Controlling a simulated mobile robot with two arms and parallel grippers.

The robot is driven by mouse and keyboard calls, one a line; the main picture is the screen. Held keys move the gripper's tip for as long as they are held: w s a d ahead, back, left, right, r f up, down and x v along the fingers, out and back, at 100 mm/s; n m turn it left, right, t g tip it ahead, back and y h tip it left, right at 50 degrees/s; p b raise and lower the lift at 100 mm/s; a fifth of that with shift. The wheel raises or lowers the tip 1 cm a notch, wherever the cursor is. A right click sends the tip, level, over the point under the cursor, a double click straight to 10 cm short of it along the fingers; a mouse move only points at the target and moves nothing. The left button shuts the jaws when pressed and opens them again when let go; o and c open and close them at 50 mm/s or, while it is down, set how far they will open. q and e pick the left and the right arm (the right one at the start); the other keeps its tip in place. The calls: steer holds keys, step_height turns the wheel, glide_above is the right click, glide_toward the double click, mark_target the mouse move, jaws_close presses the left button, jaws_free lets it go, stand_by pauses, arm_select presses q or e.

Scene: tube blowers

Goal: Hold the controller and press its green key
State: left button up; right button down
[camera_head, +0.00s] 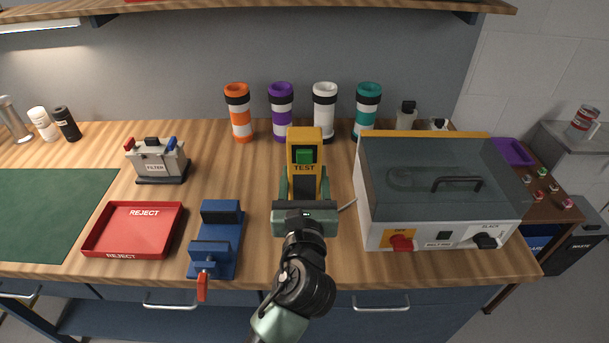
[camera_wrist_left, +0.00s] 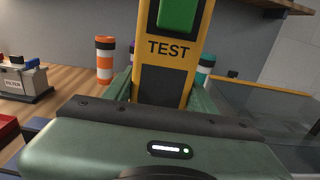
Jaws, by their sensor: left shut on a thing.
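The controller (camera_head: 305,175) is a yellow upright handset with a black face, the word TEST and a green key (camera_head: 304,156) near its top. My left gripper (camera_head: 304,190) is shut on the controller's lower part, with a finger on each side, and holds it upright over the middle of the workbench. In the left wrist view the controller (camera_wrist_left: 169,75) rises between the fingers, and the green key (camera_wrist_left: 177,14) is cut off by the top edge. Nothing touches the key. My right gripper is not in view.
A glass-lidded box (camera_head: 440,190) stands close on the right. A blue vise (camera_head: 217,240), red reject tray (camera_head: 134,226) and FILTER unit (camera_head: 157,160) are to the left. Orange (camera_head: 239,112), purple (camera_head: 281,112), white (camera_head: 324,112) and teal (camera_head: 367,109) banded tubes stand behind.

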mark_target(304, 198)
arm_select(q)
steer(key=shift+f+b, duration=1.5)
steer(key=shift+f, duration=1.35)
steer(key=shift+f+b, duration=3.4)
steer(key=shift+f, duration=2.05)
steer(key=o, duration=1)
steer(key=c, duration=1)
steer(key=shift+o, duration=0.2)
